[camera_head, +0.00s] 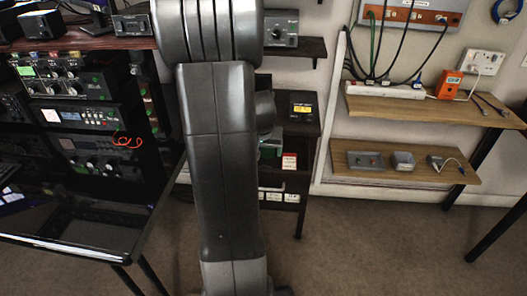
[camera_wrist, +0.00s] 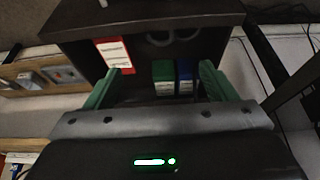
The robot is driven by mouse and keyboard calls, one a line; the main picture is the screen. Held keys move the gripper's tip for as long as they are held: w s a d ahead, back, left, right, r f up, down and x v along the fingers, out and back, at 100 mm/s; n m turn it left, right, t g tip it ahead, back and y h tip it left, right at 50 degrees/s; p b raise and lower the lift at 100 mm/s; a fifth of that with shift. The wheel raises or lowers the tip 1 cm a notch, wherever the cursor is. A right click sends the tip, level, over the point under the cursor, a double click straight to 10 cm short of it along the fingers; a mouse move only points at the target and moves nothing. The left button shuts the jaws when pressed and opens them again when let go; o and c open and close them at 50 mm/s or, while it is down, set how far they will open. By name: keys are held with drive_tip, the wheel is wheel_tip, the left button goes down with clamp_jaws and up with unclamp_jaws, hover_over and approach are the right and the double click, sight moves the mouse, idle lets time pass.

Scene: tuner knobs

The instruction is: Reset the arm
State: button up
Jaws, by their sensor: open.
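My arm (camera_head: 222,150) rises through the middle of the head view and hides part of the scene behind it. My gripper (camera_wrist: 161,68) shows in the wrist view with its two green fingers wide apart. Nothing is held between the fingers. Beyond them is a dark shelf unit (camera_wrist: 150,17) holding a red and white box (camera_wrist: 114,53), a green binder (camera_wrist: 164,78) and a blue binder (camera_wrist: 185,77). I cannot tell whether a finger touches anything.
A rack of radio units with knobs (camera_head: 65,77) stands at the left, above a black glossy table (camera_head: 85,225). Wooden wall shelves (camera_head: 430,108) with cables and small devices are at the right. Floor (camera_head: 370,240) at the lower right is clear.

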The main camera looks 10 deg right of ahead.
drive_tip(key=b+x, duration=0.3)
drive_tip(key=x, duration=1)
drive_tip(key=shift+s+r+p, duration=0.1)
drive_tip(key=shift+r+p, duration=0.25)
drive_tip(key=shift+r, duration=0.05)
drive_tip(key=shift+f, duration=0.15)
